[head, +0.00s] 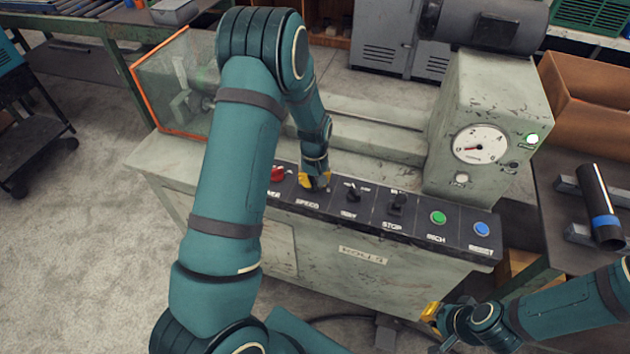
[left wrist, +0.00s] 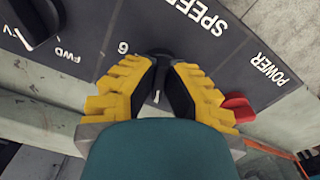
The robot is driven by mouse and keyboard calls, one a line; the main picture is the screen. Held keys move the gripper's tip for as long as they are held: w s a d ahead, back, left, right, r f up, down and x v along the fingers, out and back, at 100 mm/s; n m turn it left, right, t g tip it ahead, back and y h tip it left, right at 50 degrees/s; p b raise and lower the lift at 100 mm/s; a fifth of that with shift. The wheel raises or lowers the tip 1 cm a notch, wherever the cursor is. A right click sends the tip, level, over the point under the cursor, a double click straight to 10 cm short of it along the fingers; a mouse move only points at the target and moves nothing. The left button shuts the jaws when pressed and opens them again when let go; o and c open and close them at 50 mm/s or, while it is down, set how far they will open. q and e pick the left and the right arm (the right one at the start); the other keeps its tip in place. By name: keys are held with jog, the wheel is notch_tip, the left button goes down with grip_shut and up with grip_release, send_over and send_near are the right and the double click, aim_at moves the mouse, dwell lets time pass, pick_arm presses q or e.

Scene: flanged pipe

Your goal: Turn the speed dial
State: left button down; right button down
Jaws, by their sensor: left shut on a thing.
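The speed dial is a dark knob (left wrist: 160,64) under the "SPEED" label on the machine's black control panel (head: 370,209). A "6" mark shows beside it in the left wrist view. My left gripper (head: 314,181) reaches down to the panel at the "SPEED" section, and its yellow fingers (left wrist: 160,85) are shut on the dial from both sides. The fingers hide most of the dial. My right gripper (head: 430,312) is at the lower right, in front of the machine and away from the panel; its finger opening is too small to tell.
A red power knob (left wrist: 236,107) sits close beside the left gripper. A black switch (head: 353,191), the stop control (head: 397,203), a green button (head: 438,217) and a blue button (head: 481,229) lie to the right. A round gauge (head: 480,144) faces me above the panel.

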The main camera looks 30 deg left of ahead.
pick_arm(q)
jog(key=m, duration=0.2)
jog(key=m+b, duration=0.1)
jog(key=m, duration=0.2)
jog(key=shift+s+a+f+m, duration=0.1)
jog(key=shift+s+f+m, duration=0.05)
jog(key=shift+m, duration=2.35)
jog(key=c, duration=1)
grip_release()
notch_tip(320, 180, up, 12)
jog(key=shift+r, duration=0.1)
